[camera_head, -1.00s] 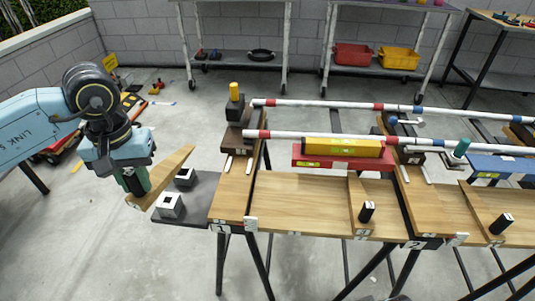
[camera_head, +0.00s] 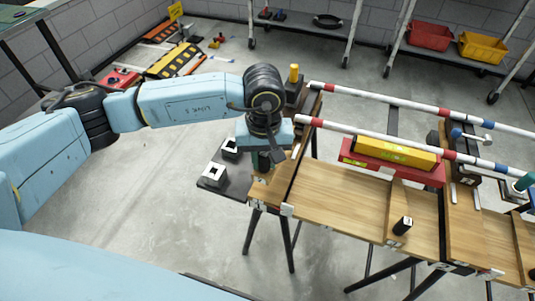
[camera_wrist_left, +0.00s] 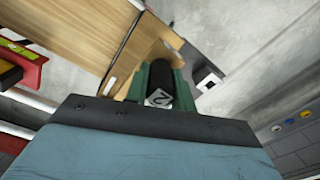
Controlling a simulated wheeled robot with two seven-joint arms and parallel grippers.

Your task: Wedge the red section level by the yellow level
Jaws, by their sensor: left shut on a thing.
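The red section (camera_head: 354,159) lies on the track bed beneath the white-and-red rails, with the yellow level (camera_head: 395,152) lying on top. Part of the red section (camera_wrist_left: 28,62) shows at the left edge of the left wrist view. The level's bubble is too small to read. My left gripper (camera_head: 262,160) is over the left end of the wooden bed, left of the red section and apart from it. In the left wrist view its green fingers (camera_wrist_left: 158,88) are shut on the black handle (camera_wrist_left: 161,78) of a wooden wedge, marked 2. The wedge is mostly hidden in the head view. My right gripper is out of view.
Another wedge with a black handle (camera_head: 403,225) rests on the bed in front of the red section. A grey shelf with square sockets (camera_head: 214,174) juts out at the bed's left end. A black post with a yellow top (camera_head: 294,75) stands behind my gripper.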

